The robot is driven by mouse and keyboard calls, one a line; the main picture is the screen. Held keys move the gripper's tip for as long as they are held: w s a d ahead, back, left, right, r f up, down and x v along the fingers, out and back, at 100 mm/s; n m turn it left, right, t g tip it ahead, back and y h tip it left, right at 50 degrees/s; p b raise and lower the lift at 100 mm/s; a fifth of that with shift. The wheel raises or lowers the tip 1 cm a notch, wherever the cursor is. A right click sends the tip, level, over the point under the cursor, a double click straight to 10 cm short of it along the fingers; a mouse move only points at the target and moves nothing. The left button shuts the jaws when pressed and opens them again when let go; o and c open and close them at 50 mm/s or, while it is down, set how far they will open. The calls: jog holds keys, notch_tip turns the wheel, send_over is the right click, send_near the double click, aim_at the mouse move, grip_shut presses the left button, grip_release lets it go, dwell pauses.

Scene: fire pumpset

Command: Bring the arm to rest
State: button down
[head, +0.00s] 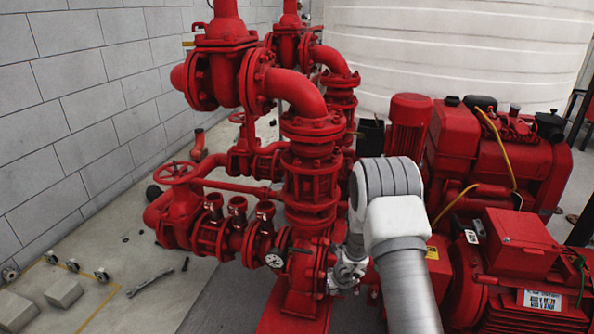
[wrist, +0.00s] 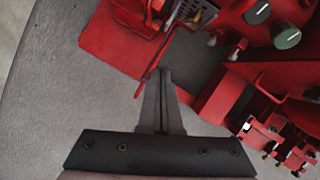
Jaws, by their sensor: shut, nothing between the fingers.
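My gripper (wrist: 163,76) shows in the wrist view with its two dark fingers together and nothing between them. In the head view my arm (head: 392,215) comes up from the bottom edge and bends over beside the red pump pipework. Its silver wrist part (head: 347,272) shows to the left of the white links, near the pump body. The fingers are hidden in the head view.
Red vertical pipework (head: 312,180) with a gauge (head: 275,260) stands left of my arm. A red engine (head: 485,150) and a red motor (head: 520,245) stand to the right. A wrench (head: 150,283) and grey blocks (head: 63,292) lie on open floor at left.

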jog(key=s+a+r+n+t+y, duration=0.1)
jog(key=s+a+r+n, duration=0.3)
jog(key=r, duration=0.6)
jog(key=a+r+n+y, duration=0.1)
jog(key=r+n, duration=0.6)
jog(key=r, duration=0.3)
jog(key=s+a+r+n+t+y, duration=0.1)
jog(key=a+r+n+y, duration=0.3)
jog(key=r, duration=0.6)
jog(key=s+d+r+n+h, duration=0.2)
jog(key=s+r+n+h, duration=0.1)
jog(key=s+r+n, duration=0.85)
jog(key=s+d+n+h, duration=0.2)
jog(key=s+d+n, duration=0.15)
jog(key=s, duration=0.45)
jog(key=s+d+n+h, duration=0.2)
jog(key=s+d+n, duration=0.15)
jog(key=s, duration=0.45)
notch_tip(320, 180, up, 25)
jog(key=p, duration=2.5)
jog(key=shift+s+a+n+g+p, duration=0.2)
jog(key=shift+a+n+g+p, duration=0.15)
jog(key=shift+a+g, duration=0.1)
